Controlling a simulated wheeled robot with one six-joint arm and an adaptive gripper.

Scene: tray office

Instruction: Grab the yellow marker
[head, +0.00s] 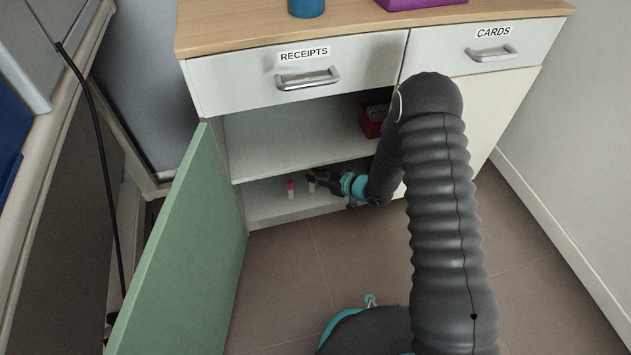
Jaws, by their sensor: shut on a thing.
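My gripper (313,178) is inside the open cabinet, low over the bottom shelf. It is shut on a small upright marker with a white body (312,188). The fingers cover most of the marker's top, where a small hint of yellow shows; I take it as the yellow marker. Its lower end is at or very near the shelf; I cannot tell if they touch. A marker with a pink cap and white body (291,190) stands upright just left of my gripper, apart from it.
The bottom shelf (262,206) lies below a middle shelf (290,146) that holds a red object (371,121). The green door (190,250) stands open at left. Drawers marked RECEIPTS (230,85) and CARDS (440,62) are shut above. A blue cup-like item and a purple item are on top.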

